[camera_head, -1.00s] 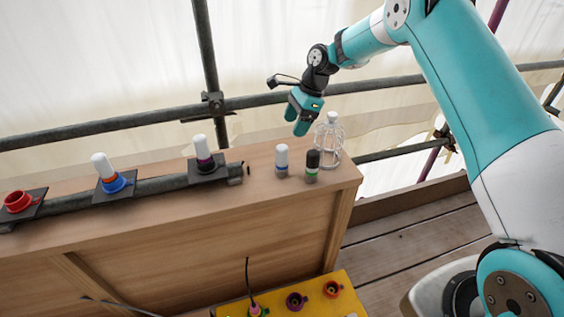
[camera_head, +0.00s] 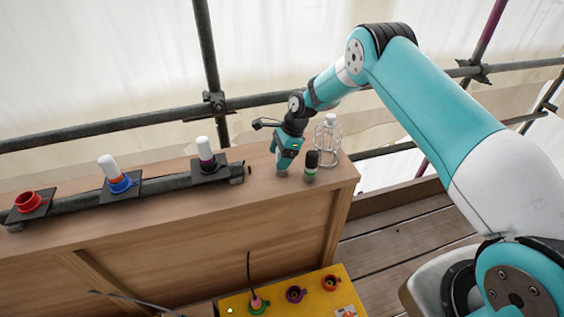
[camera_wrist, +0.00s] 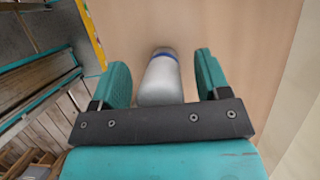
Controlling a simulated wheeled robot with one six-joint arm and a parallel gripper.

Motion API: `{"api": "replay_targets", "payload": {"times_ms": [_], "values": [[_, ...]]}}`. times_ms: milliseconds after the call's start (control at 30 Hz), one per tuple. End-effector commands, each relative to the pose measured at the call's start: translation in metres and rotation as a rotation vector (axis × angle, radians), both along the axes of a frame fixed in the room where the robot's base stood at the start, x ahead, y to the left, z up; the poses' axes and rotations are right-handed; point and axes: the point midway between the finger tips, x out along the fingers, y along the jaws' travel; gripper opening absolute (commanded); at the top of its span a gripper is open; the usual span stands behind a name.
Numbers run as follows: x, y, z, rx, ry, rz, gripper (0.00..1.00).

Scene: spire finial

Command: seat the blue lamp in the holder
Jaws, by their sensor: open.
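The blue lamp, a white cylinder with a blue band, stands upright on the wooden top. In the head view only its grey base (camera_head: 282,174) shows under my gripper (camera_head: 285,160). In the wrist view the lamp (camera_wrist: 162,80) is between the two teal fingers of my gripper (camera_wrist: 162,72). The fingers are open, with a gap on each side of it. At the far left a red holder (camera_head: 28,202) is empty. A third holder plate (camera_head: 210,171) bears a white lamp with a purple band.
A black lamp with a green band (camera_head: 311,167) stands close right of my gripper. A clear wire-caged jar (camera_head: 328,140) is behind it. A dark rail (camera_head: 75,199) carries the holders. A yellow box (camera_head: 318,302) with coloured sockets is below. Scaffold tubes run behind.

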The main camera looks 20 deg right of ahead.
Motion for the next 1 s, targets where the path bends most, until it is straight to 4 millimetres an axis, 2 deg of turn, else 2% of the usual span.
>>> {"api": "replay_targets", "payload": {"times_ms": [67,300,333,600,767,867,1000], "values": [[0.000,0.000,0.000,0.000,0.000,0.000,0.69],[0.000,0.000,0.000,0.000,0.000,0.000,0.17],[0.000,0.000,0.000,0.000,0.000,0.000,0.14],[0.001,0.000,0.002,0.000,-0.001,0.000,0.14],[0.001,0.000,0.011,0.001,-0.004,-0.001,0.14],[0.001,0.000,0.025,0.001,-0.004,-0.001,0.14],[0.002,-0.001,0.062,0.000,-0.009,0.000,0.14]]}}
